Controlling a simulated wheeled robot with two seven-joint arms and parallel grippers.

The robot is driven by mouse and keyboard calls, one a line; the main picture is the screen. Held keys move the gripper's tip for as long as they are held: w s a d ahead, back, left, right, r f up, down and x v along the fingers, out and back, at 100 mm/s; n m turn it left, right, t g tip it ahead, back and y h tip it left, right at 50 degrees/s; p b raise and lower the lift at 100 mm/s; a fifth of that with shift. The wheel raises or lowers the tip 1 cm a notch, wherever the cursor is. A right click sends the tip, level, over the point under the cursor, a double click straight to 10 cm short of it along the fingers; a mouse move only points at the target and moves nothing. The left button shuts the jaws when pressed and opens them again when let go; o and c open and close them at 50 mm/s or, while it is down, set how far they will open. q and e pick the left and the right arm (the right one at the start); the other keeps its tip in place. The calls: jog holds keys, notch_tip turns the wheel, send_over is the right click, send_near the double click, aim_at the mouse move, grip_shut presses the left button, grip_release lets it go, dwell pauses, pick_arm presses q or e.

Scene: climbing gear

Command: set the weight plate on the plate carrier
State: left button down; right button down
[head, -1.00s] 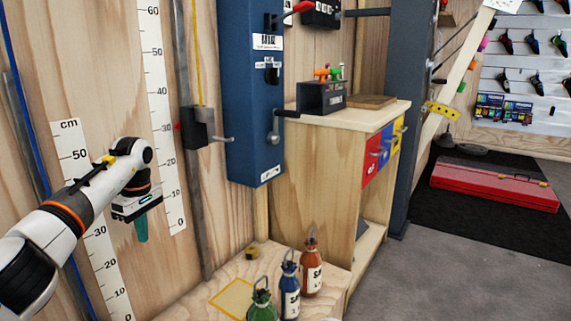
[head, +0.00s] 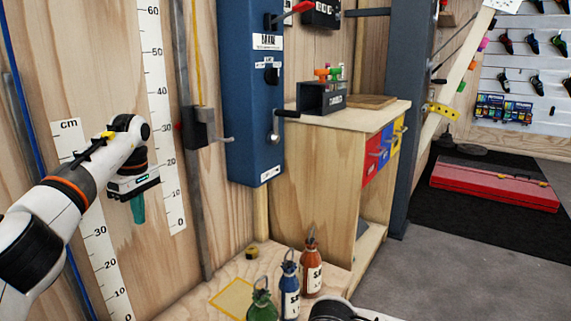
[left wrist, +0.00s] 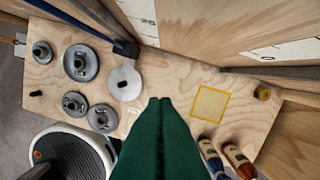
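My left gripper (head: 138,212) hangs with its green fingers pointing down, in front of the wooden wall in the head view. In the left wrist view its fingers (left wrist: 160,104) lie together with nothing visible between them, above the wooden bench top. Several grey round weight plates lie on the bench left of the fingers, among them a larger one (left wrist: 80,63) and a nearer one (left wrist: 75,105). A paler slotted disc (left wrist: 124,82) lies closest to the fingertips; I cannot tell whether it belongs to the plate carrier. My right gripper is not in view.
A yellow square outline (left wrist: 210,103) marks the bench (head: 215,283). Green (head: 262,305), blue (head: 289,290) and orange (head: 311,268) bottles stand at its near side. A blue wall-mounted box (head: 252,100) and a wooden cabinet (head: 318,165) stand behind.

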pick_arm(q)
jog(key=shift+r, duration=0.35)
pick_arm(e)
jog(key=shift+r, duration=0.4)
pick_arm(q)
jog(key=shift+r, duration=0.1)
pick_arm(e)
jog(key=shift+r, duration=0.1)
